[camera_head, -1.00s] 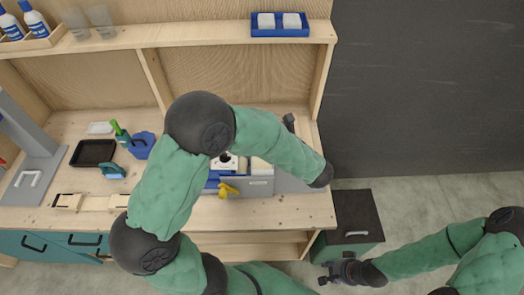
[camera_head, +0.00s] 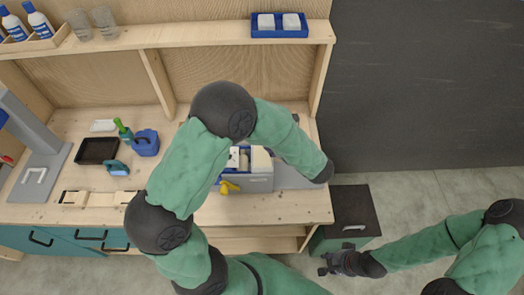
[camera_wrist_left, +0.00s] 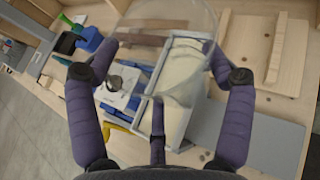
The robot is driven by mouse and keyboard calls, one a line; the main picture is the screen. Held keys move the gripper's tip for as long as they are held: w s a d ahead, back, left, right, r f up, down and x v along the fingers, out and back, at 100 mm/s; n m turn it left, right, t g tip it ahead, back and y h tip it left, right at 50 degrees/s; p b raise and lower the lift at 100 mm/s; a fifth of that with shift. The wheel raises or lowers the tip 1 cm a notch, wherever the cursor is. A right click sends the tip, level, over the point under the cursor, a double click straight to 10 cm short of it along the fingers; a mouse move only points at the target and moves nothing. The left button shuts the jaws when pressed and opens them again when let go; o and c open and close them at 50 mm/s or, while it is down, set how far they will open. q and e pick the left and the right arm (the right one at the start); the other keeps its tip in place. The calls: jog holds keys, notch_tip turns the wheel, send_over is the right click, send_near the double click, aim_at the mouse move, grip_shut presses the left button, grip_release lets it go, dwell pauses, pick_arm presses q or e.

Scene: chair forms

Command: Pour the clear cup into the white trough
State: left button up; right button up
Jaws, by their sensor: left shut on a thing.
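The clear cup (camera_wrist_left: 165,22) is between the fingers of my left gripper (camera_wrist_left: 162,62) in the left wrist view, which is shut on it. The cup is see-through, so its tilt and contents are hard to tell. In the head view the trough's pale top (camera_head: 261,160) shows partly behind my left arm, which hides the cup and left gripper. My right gripper (camera_head: 326,264) is open and empty, low at the right, away from the bench.
A yellow item (camera_head: 229,187) sits at the front of the grey box (camera_head: 258,184). A shelf above holds two clear cups (camera_head: 92,23) and a blue tray (camera_head: 280,31).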

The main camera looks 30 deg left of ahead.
pick_arm(q)
notch_tip(320, 180, up, 5)
jog(key=p, duration=0.3)
dwell(0.4)
